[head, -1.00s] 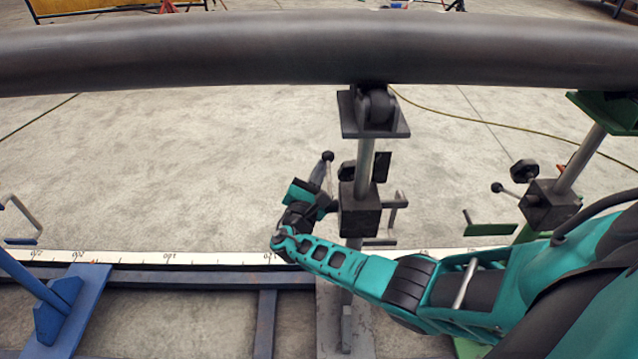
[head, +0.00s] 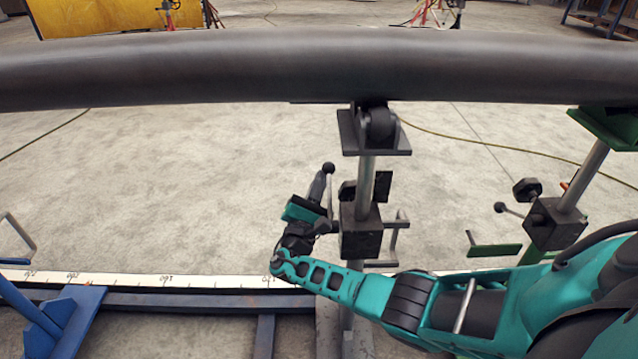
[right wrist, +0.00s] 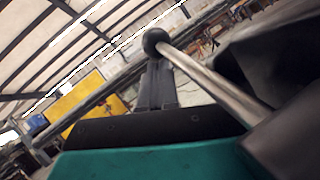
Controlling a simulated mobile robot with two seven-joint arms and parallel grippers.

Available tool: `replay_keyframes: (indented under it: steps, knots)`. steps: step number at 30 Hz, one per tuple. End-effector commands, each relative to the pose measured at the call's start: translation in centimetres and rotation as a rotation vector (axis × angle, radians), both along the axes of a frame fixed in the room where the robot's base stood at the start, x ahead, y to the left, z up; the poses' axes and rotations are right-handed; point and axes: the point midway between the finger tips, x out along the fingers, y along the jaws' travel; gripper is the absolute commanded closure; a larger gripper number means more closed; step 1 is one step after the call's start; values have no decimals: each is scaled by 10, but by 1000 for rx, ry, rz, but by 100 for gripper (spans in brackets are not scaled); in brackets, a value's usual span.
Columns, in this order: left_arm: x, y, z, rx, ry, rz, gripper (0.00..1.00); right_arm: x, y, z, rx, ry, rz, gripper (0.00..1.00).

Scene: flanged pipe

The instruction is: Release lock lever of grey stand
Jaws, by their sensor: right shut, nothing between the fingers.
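The grey stand (head: 366,178) holds the pipe from below in the head view, with a dark clamp block (head: 361,232) on its post. Its lock lever, a metal rod with a black ball knob (head: 328,168), rises steeply on the block's left side. My right gripper (head: 319,186) is shut and empty, its fingers pointing up just left of the lever. In the right wrist view, the lever rod (right wrist: 205,75) slants across with its ball at the fingertips. The closed fingers (right wrist: 157,85) are beside the rod; I cannot tell whether they touch it. My left gripper is out of view.
The long dark pipe (head: 230,72) spans the head view above my gripper. A green stand (head: 590,165) with its own lever is at right, and a blue stand (head: 60,315) at lower left. A measuring rail (head: 190,282) runs along the floor. Floor left of the gripper is clear.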

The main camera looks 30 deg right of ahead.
Motion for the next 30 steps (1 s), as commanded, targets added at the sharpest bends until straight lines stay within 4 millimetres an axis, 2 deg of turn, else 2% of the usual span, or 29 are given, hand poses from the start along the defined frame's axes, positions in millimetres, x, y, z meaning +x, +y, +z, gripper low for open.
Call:
replay_keyframes:
  steps: [7, 21, 30]
  knots:
    - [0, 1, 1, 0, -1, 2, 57, -6, 9, -5, 1, 2, 2, 100]
    - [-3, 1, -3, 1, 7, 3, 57, -59, 78, -45, 2, 3, 2, 100]
    - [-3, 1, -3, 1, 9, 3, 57, -71, 94, -53, 0, 0, 0, 100]
